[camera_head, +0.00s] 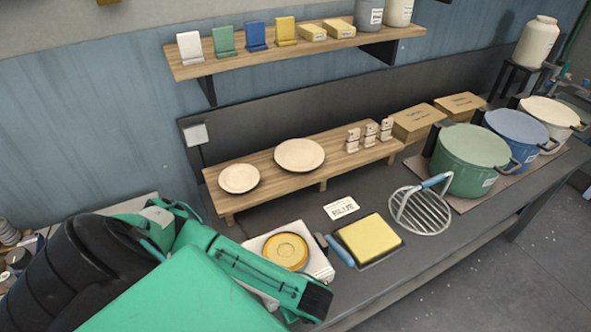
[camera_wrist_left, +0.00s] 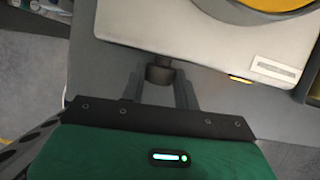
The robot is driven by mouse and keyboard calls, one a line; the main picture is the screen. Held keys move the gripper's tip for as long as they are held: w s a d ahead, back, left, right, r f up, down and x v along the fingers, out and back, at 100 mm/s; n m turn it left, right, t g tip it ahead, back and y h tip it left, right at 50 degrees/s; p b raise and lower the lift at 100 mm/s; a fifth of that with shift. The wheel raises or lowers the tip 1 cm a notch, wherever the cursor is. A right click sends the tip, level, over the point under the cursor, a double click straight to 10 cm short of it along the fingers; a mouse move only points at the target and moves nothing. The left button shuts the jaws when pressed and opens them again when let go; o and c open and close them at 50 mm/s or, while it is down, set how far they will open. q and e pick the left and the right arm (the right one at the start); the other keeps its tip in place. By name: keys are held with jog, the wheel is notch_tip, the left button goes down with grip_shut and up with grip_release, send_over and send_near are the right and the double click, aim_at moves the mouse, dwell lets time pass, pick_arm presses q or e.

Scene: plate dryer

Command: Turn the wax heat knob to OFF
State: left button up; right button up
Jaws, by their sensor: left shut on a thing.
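The wax heater (camera_head: 318,262) is a white, square-cornered box on the dark bench, with a round yellow wax pot (camera_head: 287,252) on top. My green left arm covers its front side in the head view, so the knob and my fingertips are hidden there. In the left wrist view the heater's pale casing (camera_wrist_left: 195,42) fills the top. The dark round heat knob (camera_wrist_left: 160,72) sticks out from its front edge. My left gripper (camera_wrist_left: 158,88) has one finger on each side of the knob and is shut on it. I cannot read the knob's setting.
A small orange light (camera_wrist_left: 240,79) shows on the heater's front. Right of the heater lie a blue-handled tool (camera_head: 340,252) and a yellow block (camera_head: 369,237). A wire rack (camera_head: 420,211) and a green pot (camera_head: 470,160) stand further right. A wooden riser (camera_head: 262,190) holds plates behind.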

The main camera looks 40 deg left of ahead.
pick_arm(q)
jog(key=shift+s+a+t+p, duration=0.1)
jog(key=shift+s+t+p, duration=0.15)
jog(key=shift+t+p, duration=0.35)
jog(key=shift+s+n+t+h, duration=0.1)
jog(key=shift+n+t+h, duration=0.2)
jog(key=shift+t+h, duration=0.3)
jog(key=shift+s+f+t, duration=0.1)
jog(key=shift+t, duration=0.7)
jog(key=shift+a+n+t+h+b, duration=0.1)
jog(key=shift+n+t+h+b, duration=0.25)
jog(key=shift+t, duration=0.65)
jog(key=o, duration=1)
